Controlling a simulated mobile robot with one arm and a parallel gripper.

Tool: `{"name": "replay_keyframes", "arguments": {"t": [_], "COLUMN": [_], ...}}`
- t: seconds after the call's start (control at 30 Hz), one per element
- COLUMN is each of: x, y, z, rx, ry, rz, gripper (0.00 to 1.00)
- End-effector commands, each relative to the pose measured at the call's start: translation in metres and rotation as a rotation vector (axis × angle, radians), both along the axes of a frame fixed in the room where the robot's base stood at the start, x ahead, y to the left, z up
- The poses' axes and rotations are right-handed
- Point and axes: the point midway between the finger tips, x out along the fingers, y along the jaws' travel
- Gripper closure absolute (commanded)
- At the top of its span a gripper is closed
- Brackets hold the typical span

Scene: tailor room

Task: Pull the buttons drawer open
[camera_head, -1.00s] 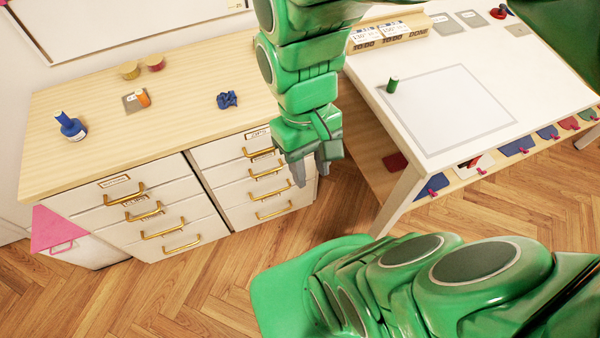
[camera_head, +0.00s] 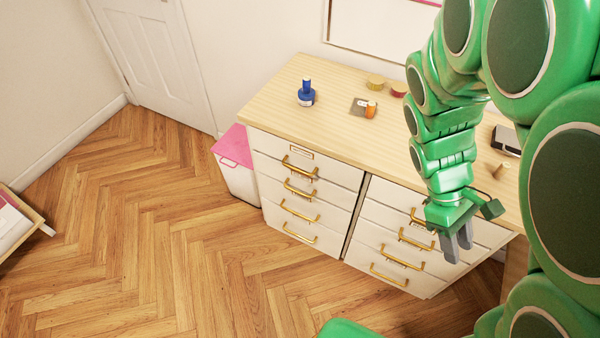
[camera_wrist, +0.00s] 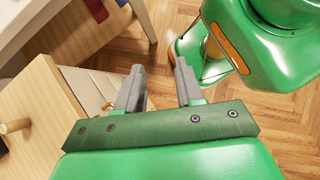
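A wooden-topped cabinet (camera_head: 330,135) holds two columns of white drawers with brass handles. The left column has a top drawer with a label (camera_head: 301,153) and handle (camera_head: 299,168); the label's words are too small to read. All drawers I can see look shut. My gripper (camera_head: 457,246) hangs in front of the right column and covers part of its upper drawers, including the top right label. In the wrist view my gripper (camera_wrist: 161,88) has its two fingers apart with only floor between them. The cabinet's side and drawer fronts (camera_wrist: 90,90) show left of the fingers.
A blue bottle (camera_head: 306,94), an orange spool (camera_head: 371,110) and yellow and red round items stand on the cabinet top. A pink-lidded white bin (camera_head: 237,165) is beside the cabinet's left end. The wooden floor (camera_head: 170,240) in front is clear.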

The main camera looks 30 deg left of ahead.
Motion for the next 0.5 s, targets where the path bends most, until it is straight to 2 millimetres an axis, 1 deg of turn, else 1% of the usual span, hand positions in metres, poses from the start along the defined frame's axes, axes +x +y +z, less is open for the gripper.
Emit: {"name": "replay_keyframes", "arguments": {"t": [0.03,0.27,0.5], "x": [0.005,0.029,0.053], "y": [0.002,0.013,0.031], "z": [-0.006,-0.029,-0.053], "rx": [-0.022,-0.112,-0.212], "ry": [0.03,0.158,0.307], "rz": [0.06,0.329,0.61], "gripper": [0.63,0.63,0.63]}}
